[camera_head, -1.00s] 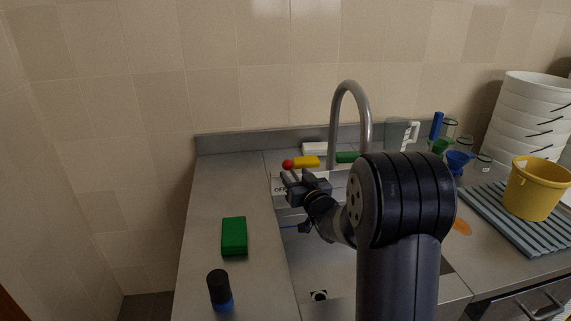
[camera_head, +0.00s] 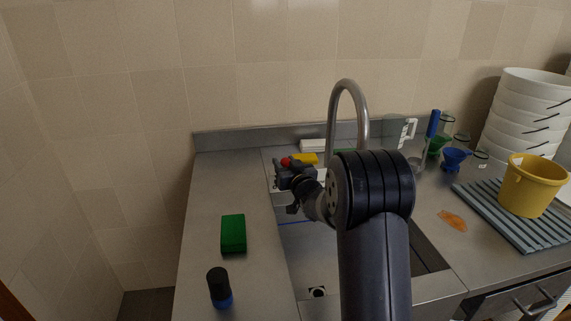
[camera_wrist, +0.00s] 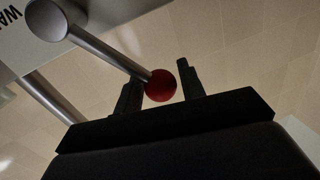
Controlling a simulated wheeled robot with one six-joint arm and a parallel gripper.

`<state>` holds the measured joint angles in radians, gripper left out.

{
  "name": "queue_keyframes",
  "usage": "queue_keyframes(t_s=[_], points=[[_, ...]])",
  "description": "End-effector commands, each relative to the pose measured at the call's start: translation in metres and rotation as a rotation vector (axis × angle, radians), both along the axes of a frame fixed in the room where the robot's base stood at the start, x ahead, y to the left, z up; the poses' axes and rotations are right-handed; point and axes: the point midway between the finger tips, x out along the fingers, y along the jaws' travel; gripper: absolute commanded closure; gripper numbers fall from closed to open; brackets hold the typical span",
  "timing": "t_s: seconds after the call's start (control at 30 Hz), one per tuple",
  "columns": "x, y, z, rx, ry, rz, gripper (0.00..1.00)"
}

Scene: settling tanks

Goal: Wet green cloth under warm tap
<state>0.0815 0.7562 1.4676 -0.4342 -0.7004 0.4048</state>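The green cloth (camera_head: 233,233) appears as a folded block lying on the steel counter, left of the sink. The grey gooseneck tap (camera_head: 350,95) rises behind the sink; its lower part is hidden by my arm. My gripper (camera_head: 286,166) is over the sink's back left, far from the cloth. A red ball knob (camera_head: 285,161) is at the gripper. In the wrist view, the red knob (camera_wrist: 160,86) ends a metal rod and sits between my two parted fingers, with small gaps showing. The fingers look open. I cannot tell if either touches it.
A dark bottle with a blue base (camera_head: 219,288) stands at the front left. At right are an orange patch (camera_head: 453,220), a slatted grey mat (camera_head: 500,215), a yellow bucket (camera_head: 532,188) and stacked white tubs (camera_head: 525,115). The left counter is otherwise clear.

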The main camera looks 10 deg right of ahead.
Motion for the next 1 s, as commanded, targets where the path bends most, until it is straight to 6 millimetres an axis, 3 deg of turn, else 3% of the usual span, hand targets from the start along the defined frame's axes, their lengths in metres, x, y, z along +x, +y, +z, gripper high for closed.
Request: queue_keyframes(t_s=[0.43, 0.67, 1.0], points=[[0.0, 0.0, 0.0, 0.0, 0.0, 0.0, 0.99], [0.0, -0.001, 0.0, 0.004, 0.0, 0.0, 1.0], [0.0, -0.016, 0.007, 0.173, -0.002, -0.001, 1.0]])
